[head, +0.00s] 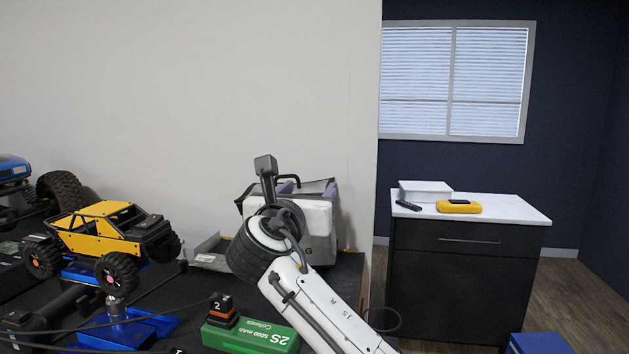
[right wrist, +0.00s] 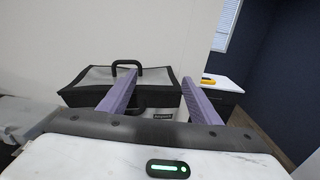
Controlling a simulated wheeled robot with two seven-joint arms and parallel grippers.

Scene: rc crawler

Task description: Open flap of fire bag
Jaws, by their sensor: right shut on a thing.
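The fire bag (right wrist: 88,82) is grey with black edging and a black carry handle (right wrist: 126,64) in the right wrist view. It stands by the pale wall, its top looking flat and closed. In the head view it is mostly hidden behind my right gripper (head: 308,187). In the right wrist view my right gripper (right wrist: 160,78) has its purple fingers set wide apart over the bag's near side, shut on the bag, with a black strip and a small label between them. Whether they hold the flap itself is unclear. My left gripper is out of view.
A yellow crawler (head: 105,235) on a blue stand, a green battery box (head: 250,335) and an orange-black block (head: 222,310) with cables occupy the black bench. A white-topped cabinet (head: 465,240) with a yellow device (head: 459,206) stands right, beyond the bench.

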